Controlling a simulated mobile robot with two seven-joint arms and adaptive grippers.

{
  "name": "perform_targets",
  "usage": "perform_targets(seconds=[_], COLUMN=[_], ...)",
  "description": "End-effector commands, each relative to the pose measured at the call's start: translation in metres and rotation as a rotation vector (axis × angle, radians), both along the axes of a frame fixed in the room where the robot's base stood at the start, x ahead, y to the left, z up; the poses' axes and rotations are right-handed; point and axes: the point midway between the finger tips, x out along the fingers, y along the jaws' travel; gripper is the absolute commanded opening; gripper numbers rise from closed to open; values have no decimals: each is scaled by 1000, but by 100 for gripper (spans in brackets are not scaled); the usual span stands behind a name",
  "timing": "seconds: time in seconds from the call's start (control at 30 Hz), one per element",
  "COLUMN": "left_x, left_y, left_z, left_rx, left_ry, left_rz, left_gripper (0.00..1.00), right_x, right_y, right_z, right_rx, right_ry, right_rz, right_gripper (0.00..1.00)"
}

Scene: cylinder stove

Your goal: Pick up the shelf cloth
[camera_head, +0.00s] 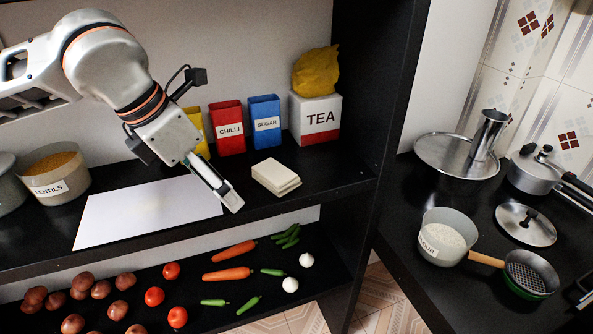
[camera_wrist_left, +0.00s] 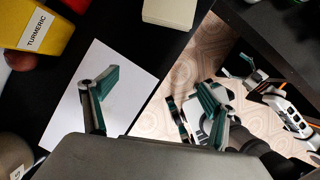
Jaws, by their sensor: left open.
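A folded cream cloth-like stack (camera_head: 276,177) lies on the upper black shelf, right of the white sheet and in front of the TEA box. Its lower part also shows at the top of the left wrist view (camera_wrist_left: 170,10). My left gripper (camera_head: 229,198) is just left of and in front of the stack, apart from it, pointing down toward the shelf edge. In the left wrist view the left gripper's (camera_wrist_left: 155,100) teal-padded fingers are spread with nothing between them. My right gripper (camera_wrist_left: 243,73) shows small, lower down over the floor; its opening is unclear.
A white sheet (camera_head: 148,211) lies left on the shelf. Behind stand red CHILLI (camera_head: 229,128), blue SUGAR (camera_head: 265,122) and the TEA box (camera_head: 315,118) with a yellow lumpy thing (camera_head: 316,70) on top. A black upright panel (camera_head: 372,100) bounds the right. Vegetables lie below.

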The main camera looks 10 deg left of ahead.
Motion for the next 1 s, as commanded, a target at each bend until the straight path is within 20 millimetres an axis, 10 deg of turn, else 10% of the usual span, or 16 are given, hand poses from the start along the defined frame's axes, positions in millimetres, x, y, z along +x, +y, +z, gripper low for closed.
perform_targets(seconds=[0.6,1.0], left_x=[86,104], left_y=[-55,-66], left_z=[2,-10], left_rx=[7,7], left_ry=[-6,-1], left_rz=[6,5], left_gripper=[85,85], right_x=[2,2], right_y=[4,3], right_z=[16,18], right_rx=[8,8], right_ry=[-6,-8], right_rz=[-1,-1], right_gripper=[82,82])
